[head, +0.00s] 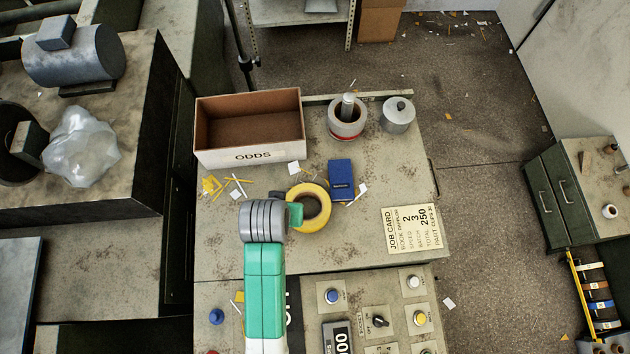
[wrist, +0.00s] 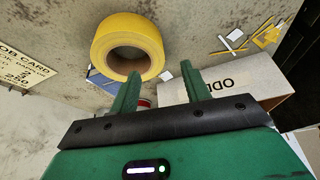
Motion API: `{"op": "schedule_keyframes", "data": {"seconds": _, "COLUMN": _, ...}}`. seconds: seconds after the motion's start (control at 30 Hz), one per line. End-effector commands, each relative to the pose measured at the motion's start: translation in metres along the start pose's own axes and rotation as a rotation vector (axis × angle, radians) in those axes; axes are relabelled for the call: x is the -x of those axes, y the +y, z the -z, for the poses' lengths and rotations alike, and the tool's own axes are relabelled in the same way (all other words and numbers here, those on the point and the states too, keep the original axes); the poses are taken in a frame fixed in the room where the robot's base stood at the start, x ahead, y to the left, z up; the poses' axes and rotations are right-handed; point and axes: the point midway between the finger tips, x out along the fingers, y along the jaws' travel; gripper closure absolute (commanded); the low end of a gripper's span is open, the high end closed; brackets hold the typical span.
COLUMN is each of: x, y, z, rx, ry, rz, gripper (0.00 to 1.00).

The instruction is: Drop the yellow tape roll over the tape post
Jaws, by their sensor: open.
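The yellow tape roll (head: 324,215) lies on the worn bench top, its hole facing up. In the wrist view the roll (wrist: 112,36) is at the upper left, just beyond the left finger's tip. My gripper (head: 297,213) is open and empty at the roll's left side in the head view. In the wrist view both fingers (wrist: 163,82) stand apart; I cannot tell whether one touches the roll. The grey tape post (head: 347,104) stands upright at the bench's back, with a grey ring and red band around its foot.
An open ODDS box (head: 248,157) stands left of the post, a lidded grey pot (head: 397,115) right of it. A blue box (head: 341,180) lies between roll and post. A job card (head: 411,229) lies at right; scraps lie left. Control panels (head: 380,318) are in front.

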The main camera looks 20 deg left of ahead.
Motion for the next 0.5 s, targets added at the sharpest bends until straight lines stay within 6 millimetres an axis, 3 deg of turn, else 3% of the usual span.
{"op": "schedule_keyframes", "data": {"seconds": 0.3, "x": -0.028, "y": 0.002, "z": 0.001, "rx": -0.001, "ry": 0.001, "rz": -0.001, "gripper": 0.53}}
{"op": "schedule_keyframes", "data": {"seconds": 0.5, "x": -0.064, "y": 0.006, "z": 0.001, "rx": -0.002, "ry": 0.002, "rz": -0.001, "gripper": 0.53}}
